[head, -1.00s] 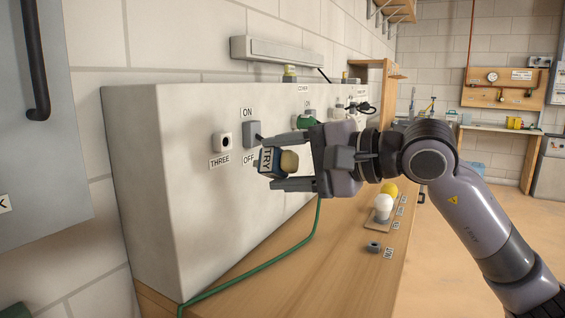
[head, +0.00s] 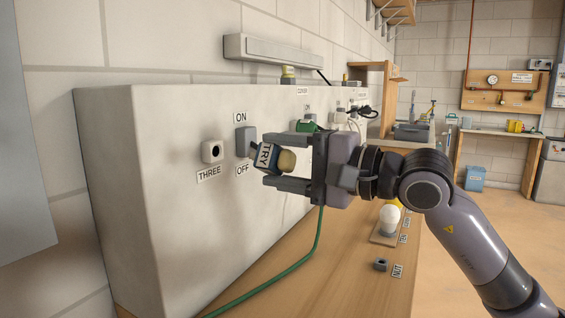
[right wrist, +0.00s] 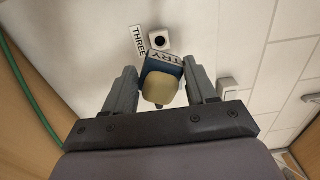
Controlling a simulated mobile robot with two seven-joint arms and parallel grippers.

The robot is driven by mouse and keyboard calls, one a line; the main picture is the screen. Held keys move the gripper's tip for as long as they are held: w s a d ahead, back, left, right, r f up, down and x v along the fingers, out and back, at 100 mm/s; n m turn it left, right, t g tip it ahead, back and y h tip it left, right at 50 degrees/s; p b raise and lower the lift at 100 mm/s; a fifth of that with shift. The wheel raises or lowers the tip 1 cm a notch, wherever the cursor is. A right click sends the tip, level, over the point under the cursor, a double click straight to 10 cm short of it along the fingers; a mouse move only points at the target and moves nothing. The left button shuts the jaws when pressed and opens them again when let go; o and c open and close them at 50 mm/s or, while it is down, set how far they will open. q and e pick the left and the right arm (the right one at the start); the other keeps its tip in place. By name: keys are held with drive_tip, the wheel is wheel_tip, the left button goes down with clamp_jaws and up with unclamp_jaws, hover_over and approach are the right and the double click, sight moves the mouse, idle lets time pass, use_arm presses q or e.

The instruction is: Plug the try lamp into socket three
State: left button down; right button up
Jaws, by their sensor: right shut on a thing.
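The try lamp (head: 267,156) is a dark blue block with a white TRY label and a cream dome. My right gripper (head: 271,161) is shut on it, with one finger above and one below in the head view. Socket three (head: 212,151) is a pale square with a dark hole on the panel front, labelled THREE. The lamp is apart from it, to its right in the head view. In the right wrist view the lamp (right wrist: 161,85) sits between the fingers, just below the socket (right wrist: 159,39). The lamp's plug end is hidden or unclear. My left gripper is not in view.
A grey switch (head: 245,141) marked ON and OFF sits right of the socket, near the lamp. A green plug (head: 307,126) and green cable (head: 319,238) are behind my gripper. A white bulb (head: 389,219) and a nut (head: 380,264) stand on the wooden bench (head: 330,275).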

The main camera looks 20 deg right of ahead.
sight(259, 156)
drive_tip(key=shift+w+a+r, duration=0.1)
drive_tip(key=shift+w+a, duration=0.15)
drive_tip(key=shift+w, duration=0.1)
drive_tip(key=shift+p+x, duration=0.45)
drive_tip(key=shift+x, duration=0.45)
drive_tip(key=shift+w+a, duration=0.45)
drive_tip(key=shift+w, duration=0.15)
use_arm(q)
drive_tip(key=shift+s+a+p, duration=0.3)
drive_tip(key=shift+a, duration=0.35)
use_arm(e)
drive_tip(key=shift+x, duration=0.8)
use_arm(q)
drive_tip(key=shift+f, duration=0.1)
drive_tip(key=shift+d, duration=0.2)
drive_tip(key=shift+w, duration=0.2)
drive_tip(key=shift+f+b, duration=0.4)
drive_tip(key=shift+b, duration=0.2)
